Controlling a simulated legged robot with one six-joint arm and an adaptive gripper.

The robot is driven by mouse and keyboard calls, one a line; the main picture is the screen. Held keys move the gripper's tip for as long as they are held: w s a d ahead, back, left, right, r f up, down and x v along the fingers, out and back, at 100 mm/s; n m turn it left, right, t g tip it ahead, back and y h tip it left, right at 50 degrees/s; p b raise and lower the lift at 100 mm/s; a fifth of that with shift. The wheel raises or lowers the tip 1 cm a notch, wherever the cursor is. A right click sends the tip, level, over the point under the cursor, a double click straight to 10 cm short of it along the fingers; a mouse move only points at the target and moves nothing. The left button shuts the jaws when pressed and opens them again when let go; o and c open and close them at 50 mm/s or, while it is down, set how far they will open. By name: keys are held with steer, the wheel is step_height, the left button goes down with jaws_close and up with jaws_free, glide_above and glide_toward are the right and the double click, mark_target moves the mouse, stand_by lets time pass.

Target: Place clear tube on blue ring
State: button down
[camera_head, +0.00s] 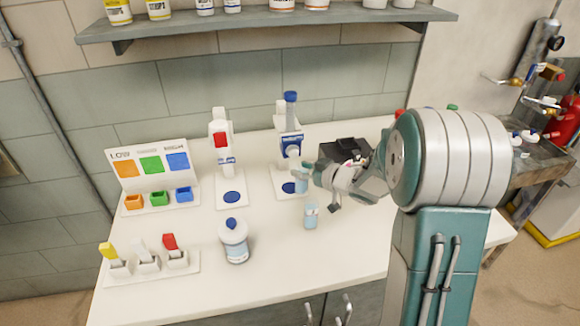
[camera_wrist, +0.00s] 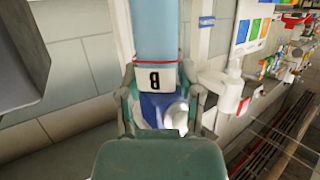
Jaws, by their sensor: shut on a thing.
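My gripper (camera_head: 306,173) is shut on a clear tube with pale blue contents (camera_head: 301,183), just right of the right dispenser's blue ring (camera_head: 288,188). In the wrist view the tube (camera_wrist: 155,35) stands between my fingers (camera_wrist: 163,100), with a red line and a white label reading B upside down. Whether its base is above or touching the stand is unclear. The tube partly overlaps the ring's right side in the head view. The left dispenser has another blue ring (camera_head: 232,197).
A white blue-capped bottle (camera_head: 234,241) stands at front centre. A row of yellow, white and red levers (camera_head: 151,262) is at front left. A colour panel (camera_head: 150,165) with small coloured bins stands behind. A shelf (camera_head: 260,22) hangs above.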

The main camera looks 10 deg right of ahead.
mark_target(298, 169)
steer(key=shift+w+a, duration=0.35)
steer(key=shift+w, duration=0.2)
steer(key=x, duration=0.3)
steer(key=shift+w+a, duration=0.1)
steer(key=shift+f, duration=0.35)
steer(key=shift+c, duration=1.3)
jaws_free()
